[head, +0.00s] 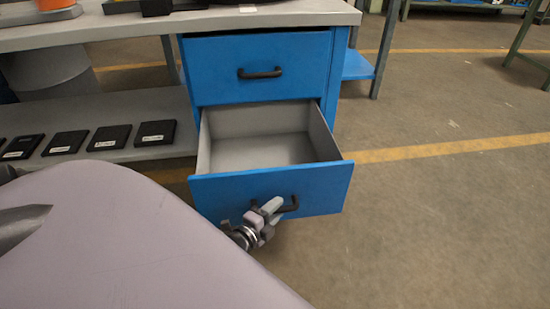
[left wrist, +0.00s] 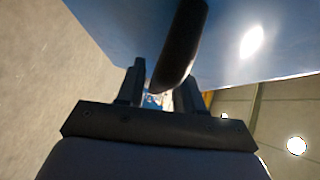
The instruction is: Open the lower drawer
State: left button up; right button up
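The lower drawer (head: 270,188) of the blue cabinet stands pulled well out, and its empty grey inside shows in the head view. Its dark handle (head: 291,205) is on the front panel. My left gripper (head: 268,212) is at this handle, in front of the drawer face. In the left wrist view the dark handle (left wrist: 182,40) lies between the two fingers (left wrist: 160,90), which look closed in around it; the far finger is partly hidden behind it. The blue drawer front (left wrist: 245,40) fills the top of that view. My right gripper is not in view.
The upper drawer (head: 258,70) is shut, with its own handle (head: 260,73). The grey worktop (head: 250,17) is above. Several dark flat boxes lie on the low shelf (head: 100,110) at left. The floor (head: 440,230) at right is clear.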

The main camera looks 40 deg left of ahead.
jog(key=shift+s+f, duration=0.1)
pick_arm(q)
jog(key=shift+s, duration=0.1)
jog(key=shift+s+r, duration=0.1)
jog(key=shift+s, duration=0.25)
jog(key=s+p, duration=0.2)
jog(key=s, duration=0.4)
jog(key=shift+s+d+r, duration=0.15)
jog(key=shift+d+r, duration=0.05)
jog(key=shift+r, duration=0.2)
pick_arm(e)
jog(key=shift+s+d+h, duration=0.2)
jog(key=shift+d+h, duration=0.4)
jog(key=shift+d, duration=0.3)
